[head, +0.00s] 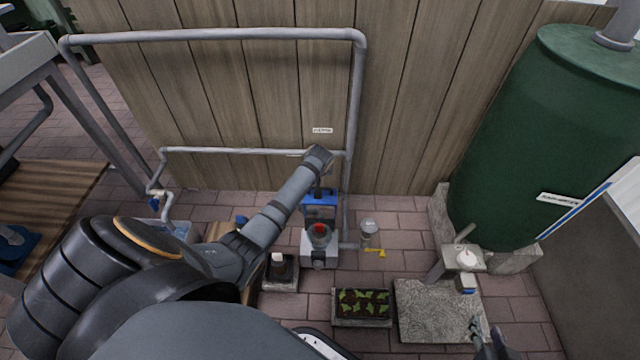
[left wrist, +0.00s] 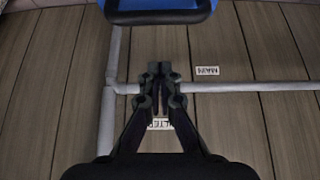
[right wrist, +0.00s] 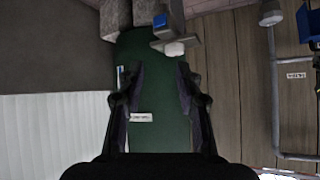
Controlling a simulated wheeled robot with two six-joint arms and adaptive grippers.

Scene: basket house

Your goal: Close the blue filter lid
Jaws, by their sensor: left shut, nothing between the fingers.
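The blue filter lid (head: 320,199) stands raised at the back of the grey filter housing (head: 319,246), which has a red part on top.
A grey pipe (head: 354,110) runs down the wooden wall behind the filter. A clear cup-like part (head: 369,233) and a yellow handle (head: 376,253) are right of the housing. A seedling tray (head: 362,322) stands in front. A green tank (head: 540,140) fills the right.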

